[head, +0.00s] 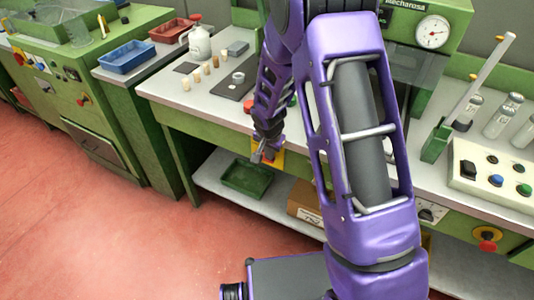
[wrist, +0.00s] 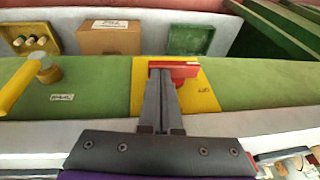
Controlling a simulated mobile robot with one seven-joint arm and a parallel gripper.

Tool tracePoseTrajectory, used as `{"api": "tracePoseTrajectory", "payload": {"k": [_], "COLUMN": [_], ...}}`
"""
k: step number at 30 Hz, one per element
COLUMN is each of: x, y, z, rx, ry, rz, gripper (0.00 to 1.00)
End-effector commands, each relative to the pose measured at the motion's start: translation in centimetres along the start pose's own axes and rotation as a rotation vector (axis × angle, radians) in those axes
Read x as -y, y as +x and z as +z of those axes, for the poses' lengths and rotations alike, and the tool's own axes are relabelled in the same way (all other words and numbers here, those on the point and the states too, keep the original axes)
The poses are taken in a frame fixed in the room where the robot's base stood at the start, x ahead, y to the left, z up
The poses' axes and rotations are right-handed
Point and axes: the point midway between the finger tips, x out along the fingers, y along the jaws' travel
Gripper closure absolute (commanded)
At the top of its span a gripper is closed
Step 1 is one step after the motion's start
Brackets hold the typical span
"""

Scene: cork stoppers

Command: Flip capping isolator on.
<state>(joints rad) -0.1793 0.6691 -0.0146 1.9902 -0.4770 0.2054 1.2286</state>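The isolator is a red handle (wrist: 184,69) on a yellow plate (wrist: 203,108), set in the green front panel of the bench. The handle lies crosswise in the wrist view. A small dark mark is printed on the plate, too small to read. My gripper (wrist: 161,74) points at the plate, its two fingers close together with tips at the left part of the handle. Whether they touch it I cannot tell. In the head view the yellow plate (head: 277,165) is partly hidden behind my gripper (head: 262,155).
Below are a cardboard box (wrist: 108,38) and a green tray (head: 246,178) on the lower shelf. Red floor in front is clear.

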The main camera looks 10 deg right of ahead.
Motion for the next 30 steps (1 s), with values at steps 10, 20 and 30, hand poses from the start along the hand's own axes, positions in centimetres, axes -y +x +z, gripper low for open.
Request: {"api": "tracePoseTrajectory", "payload": {"k": [10, 20, 30], "x": [-1.0, -1.9, -2.4], "y": [0.3, 0.9, 1.2], "z": [-0.4, -0.5, -0.4], "rx": [0.001, 0.001, 0.001], "ry": [0.002, 0.001, 0.001], "rz": [-0.003, -0.002, -0.002], "gripper": [1.0, 1.0, 1.0]}}
